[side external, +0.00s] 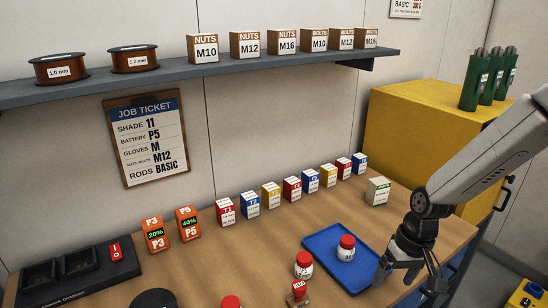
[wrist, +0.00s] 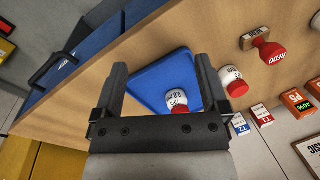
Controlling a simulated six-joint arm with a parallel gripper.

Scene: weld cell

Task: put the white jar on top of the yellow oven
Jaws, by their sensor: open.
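A white jar with a red lid (side external: 345,249) stands upright on the blue tray (side external: 325,267); in the wrist view this jar (wrist: 178,97) shows between my fingers, nearer the right one. A second white jar with a red lid (side external: 304,266) stands on the bench just left of the tray; it also shows in the wrist view (wrist: 232,82). My gripper (side external: 409,277) is open and empty, above the tray's right side. The yellow oven (side external: 415,130) stands at the back right, with several green canisters (side external: 488,80) on top; part of its top is bare.
A red-handled stamp (side external: 298,292) and another red lid (side external: 231,302) are at the bench front. A row of small labelled boxes (side external: 270,195) runs along the back. A white-green box (side external: 377,191) stands behind the tray. A shelf (side external: 180,75) hangs above.

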